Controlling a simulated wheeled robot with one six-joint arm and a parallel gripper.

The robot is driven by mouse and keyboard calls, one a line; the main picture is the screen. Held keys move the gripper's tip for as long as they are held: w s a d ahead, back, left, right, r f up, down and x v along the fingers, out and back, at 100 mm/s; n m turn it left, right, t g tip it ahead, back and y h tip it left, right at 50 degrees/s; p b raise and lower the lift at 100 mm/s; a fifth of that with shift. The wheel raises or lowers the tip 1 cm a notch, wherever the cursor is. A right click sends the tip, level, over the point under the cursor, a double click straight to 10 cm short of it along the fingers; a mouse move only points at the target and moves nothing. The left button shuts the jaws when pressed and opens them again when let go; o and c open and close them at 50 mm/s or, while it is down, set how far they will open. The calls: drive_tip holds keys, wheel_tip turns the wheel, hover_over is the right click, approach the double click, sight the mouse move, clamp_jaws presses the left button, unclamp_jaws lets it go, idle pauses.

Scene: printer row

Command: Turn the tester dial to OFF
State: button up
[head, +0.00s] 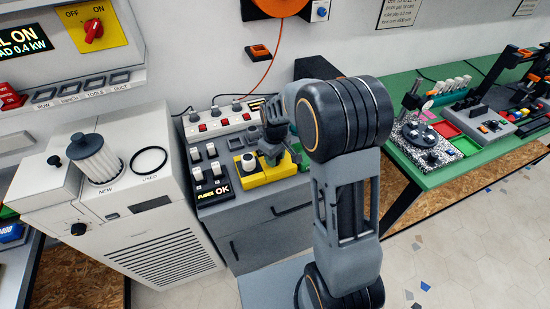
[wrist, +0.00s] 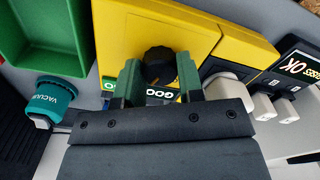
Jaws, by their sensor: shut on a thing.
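The fingers are shut on the dial from both sides. A small display below the dial shows letters starting "GOO", partly covered by my gripper. The dial's OFF mark and pointer direction are not readable. In the head view my gripper (head: 272,150) reaches down over the yellow tester (head: 256,180), and the dial is hidden there.
A teal vacuum plug (wrist: 50,98) and a green tray (wrist: 42,35) lie left of the tester in the wrist view. White fuses (wrist: 265,107) and an OK display (wrist: 298,66) stand right. In the head view, a grey cabinet with a filter (head: 95,158) stands left.

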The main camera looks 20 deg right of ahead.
drive_tip(key=n+b, duration=0.1)
drive_tip(key=n, duration=1.1)
drive_tip(key=shift+b, duration=0.35)
drive_tip(key=shift+n, duration=0.4)
drive_tip(key=o, duration=0.9)
wheel_tip(320, 180, up, 14)
drive_tip(key=shift+f, duration=0.1)
idle(0.5)
